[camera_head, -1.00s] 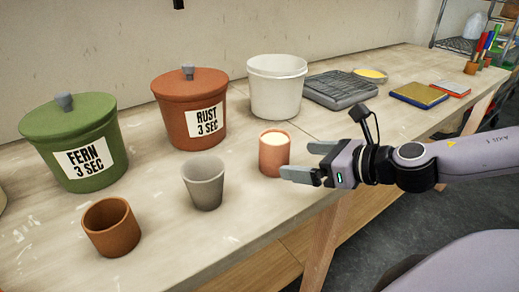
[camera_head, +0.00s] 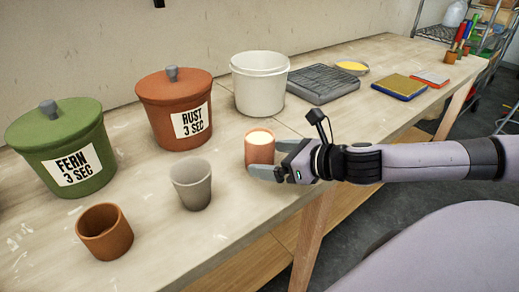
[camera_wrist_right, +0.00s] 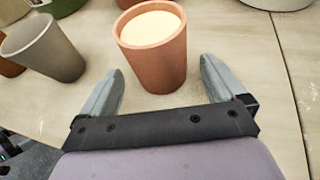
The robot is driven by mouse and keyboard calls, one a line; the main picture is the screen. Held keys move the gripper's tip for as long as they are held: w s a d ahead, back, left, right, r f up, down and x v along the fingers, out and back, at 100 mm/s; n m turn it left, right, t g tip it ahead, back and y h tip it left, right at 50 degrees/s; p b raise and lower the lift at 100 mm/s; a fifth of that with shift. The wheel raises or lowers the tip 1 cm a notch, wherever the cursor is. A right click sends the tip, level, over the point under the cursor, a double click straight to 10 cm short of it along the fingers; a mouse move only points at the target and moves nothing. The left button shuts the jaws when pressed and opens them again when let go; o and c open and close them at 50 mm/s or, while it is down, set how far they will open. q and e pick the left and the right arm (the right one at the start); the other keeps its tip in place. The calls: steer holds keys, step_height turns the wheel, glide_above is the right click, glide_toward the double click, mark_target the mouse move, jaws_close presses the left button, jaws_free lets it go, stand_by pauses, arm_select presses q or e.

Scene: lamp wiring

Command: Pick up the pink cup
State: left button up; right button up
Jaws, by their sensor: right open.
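The pink cup (camera_head: 259,150), a small pinkish-terracotta cup with cream-coloured contents, stands upright near the front edge of the bench. It also shows at the top middle of the right wrist view (camera_wrist_right: 155,58). My right gripper (camera_head: 270,161) reaches in from the right, low beside the cup. It is open, and in the right wrist view its fingers (camera_wrist_right: 160,78) lie on either side of the cup's lower part, with gaps on both sides. Part of the cup's right side is close to the fingers in the head view. My left gripper is not in view.
A grey cup (camera_head: 191,186) and a brown cup (camera_head: 104,240) stand to the left. Behind are a green pot (camera_head: 50,125), a rust pot (camera_head: 160,100) and a white bucket (camera_head: 260,95). A dark slab (camera_head: 323,86) lies right of the bucket.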

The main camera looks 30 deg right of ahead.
steer(key=shift+x, duration=1.25)
steer(key=c, duration=1)
steer(key=shift+r, duration=0.1)
steer(key=c, duration=0.4)
steer(key=shift+p, duration=0.3)
